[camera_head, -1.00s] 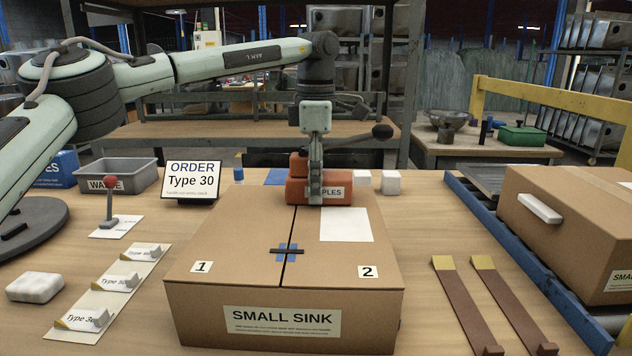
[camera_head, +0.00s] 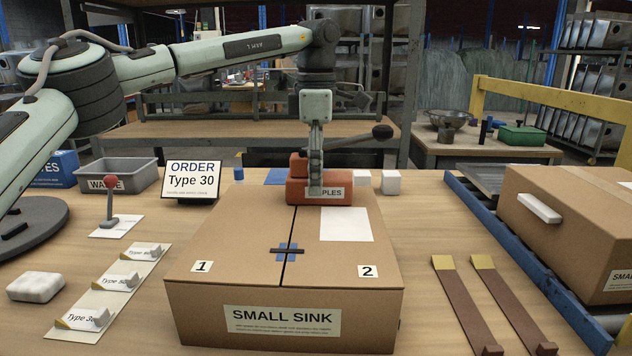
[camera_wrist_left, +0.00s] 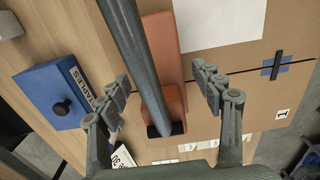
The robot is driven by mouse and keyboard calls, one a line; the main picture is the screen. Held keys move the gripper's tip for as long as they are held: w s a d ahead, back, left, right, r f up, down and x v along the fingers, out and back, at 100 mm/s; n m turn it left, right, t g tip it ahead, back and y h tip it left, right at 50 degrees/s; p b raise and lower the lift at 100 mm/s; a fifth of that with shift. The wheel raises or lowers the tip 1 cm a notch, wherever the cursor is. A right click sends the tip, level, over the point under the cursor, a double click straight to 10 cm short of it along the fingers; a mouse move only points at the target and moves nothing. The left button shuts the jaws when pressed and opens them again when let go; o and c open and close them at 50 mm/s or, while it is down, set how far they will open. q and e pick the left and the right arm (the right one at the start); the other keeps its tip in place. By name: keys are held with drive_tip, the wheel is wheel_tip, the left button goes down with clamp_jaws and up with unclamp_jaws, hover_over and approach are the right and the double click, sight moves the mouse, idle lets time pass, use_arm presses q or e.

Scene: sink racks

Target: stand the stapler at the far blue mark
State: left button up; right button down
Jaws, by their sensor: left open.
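The stapler (camera_head: 337,187) has an orange-red body and a grey lever with a black knob (camera_head: 382,131). It stands upright at the far end of the seam on the SMALL SINK box. My left gripper (camera_head: 316,190) is above it, pointing down, partly covering it. In the left wrist view the open fingers (camera_wrist_left: 161,92) lie on either side of the stapler (camera_wrist_left: 162,45), with clear gaps. The near blue mark (camera_head: 279,257) lies on the seam with a dark bar across it. No blue mark shows under the stapler; its base hides that spot. My right gripper is out of view.
A white sheet (camera_head: 346,225) lies on the box (camera_head: 230,245). A grey waste bin (camera_head: 118,178), an order sign (camera_head: 190,180) and a red-knobbed lever (camera_head: 110,200) stand to the left. Another carton (camera_head: 570,225) sits on the right. A blue block labelled STAPLES (camera_wrist_left: 45,90) lies beyond the stapler.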

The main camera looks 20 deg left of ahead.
use_arm(q)
wheel_tip(320, 180, up, 10)
drive_tip(key=shift+f+p, duration=0.1)
drive_tip(key=shift+p, duration=0.35)
drive_tip(key=shift+r, duration=0.35)
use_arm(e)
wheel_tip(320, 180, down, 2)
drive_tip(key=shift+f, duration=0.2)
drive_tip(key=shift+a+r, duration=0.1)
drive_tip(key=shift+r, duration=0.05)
